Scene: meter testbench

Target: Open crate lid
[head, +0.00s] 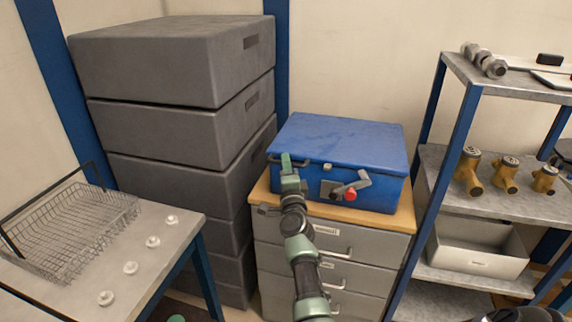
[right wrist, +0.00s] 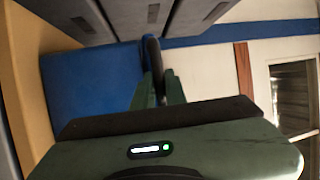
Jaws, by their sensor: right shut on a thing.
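A blue crate (head: 345,137) with a closed lid sits on the wooden top of a grey drawer cabinet. Its front has a small latch, a grey lever (head: 358,183) and a red knob (head: 350,195). A dark handle (head: 272,158) sits at the lid's front left edge. My right gripper (head: 287,160) is at this handle, shut on it, its fingers hiding part of it. In the right wrist view the right gripper's fingers (right wrist: 158,88) close around the dark handle (right wrist: 154,58), with the blue crate (right wrist: 95,80) beside them. My left gripper does not show.
Stacked grey boxes (head: 180,62) stand close at the crate's left. A shelf rack (head: 457,120) with brass fittings (head: 468,170) and a grey bin (head: 478,248) stands at the right. A table (head: 180,240) with a wire basket (head: 75,225) and small white discs is at lower left.

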